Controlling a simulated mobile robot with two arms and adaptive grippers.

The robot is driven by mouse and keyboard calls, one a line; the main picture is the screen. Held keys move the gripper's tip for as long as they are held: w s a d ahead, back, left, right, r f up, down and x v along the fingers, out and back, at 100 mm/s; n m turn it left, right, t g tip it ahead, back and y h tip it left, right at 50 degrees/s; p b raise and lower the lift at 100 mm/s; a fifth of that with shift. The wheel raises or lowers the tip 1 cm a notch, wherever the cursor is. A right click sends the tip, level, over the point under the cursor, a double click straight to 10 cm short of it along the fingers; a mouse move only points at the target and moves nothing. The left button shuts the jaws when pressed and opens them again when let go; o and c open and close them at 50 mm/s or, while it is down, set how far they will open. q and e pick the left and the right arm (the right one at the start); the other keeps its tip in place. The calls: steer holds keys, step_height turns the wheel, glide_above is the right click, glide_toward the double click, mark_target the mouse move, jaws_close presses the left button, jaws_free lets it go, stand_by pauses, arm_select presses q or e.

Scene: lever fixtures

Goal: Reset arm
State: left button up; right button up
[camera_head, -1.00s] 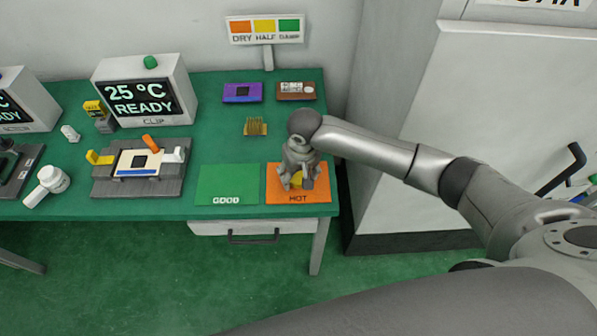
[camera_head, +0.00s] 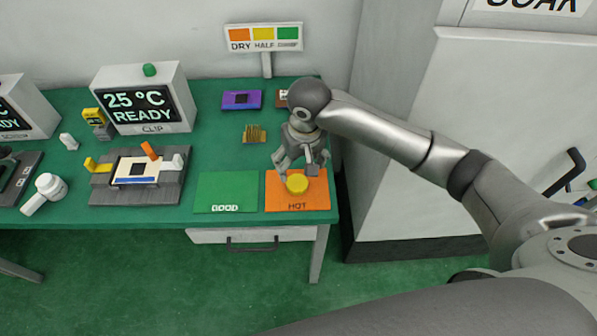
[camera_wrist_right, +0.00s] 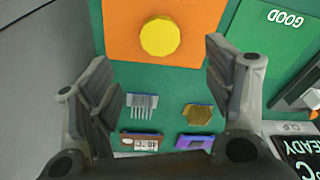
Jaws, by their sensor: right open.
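My right gripper (camera_head: 298,168) is open and empty, raised above the back part of the orange HOT mat (camera_head: 315,187) in the head view. A round yellow piece (camera_head: 297,184) sits on that mat, free of the fingers. In the right wrist view the yellow piece (camera_wrist_right: 160,37) rests on the orange mat (camera_wrist_right: 190,15), beyond the two spread fingers (camera_wrist_right: 160,95). The green GOOD mat (camera_head: 226,191) lies beside it on the left and is bare. My left gripper is not in view.
The green table (camera_head: 215,120) also holds a 25 °C READY clip unit (camera_head: 143,98), a grey fixture with levers (camera_head: 138,178), a white tool (camera_head: 45,193), a purple board (camera_head: 241,99) and a gold comb-like part (camera_head: 254,134). A colour sign (camera_head: 264,38) stands behind. A white cabinet (camera_head: 430,130) is to the right.

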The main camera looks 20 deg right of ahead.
step_height(320, 180, up, 2)
steer(key=shift+s+r, duration=0.1)
steer(key=shift+s, duration=0.05)
stand_by(0.5)
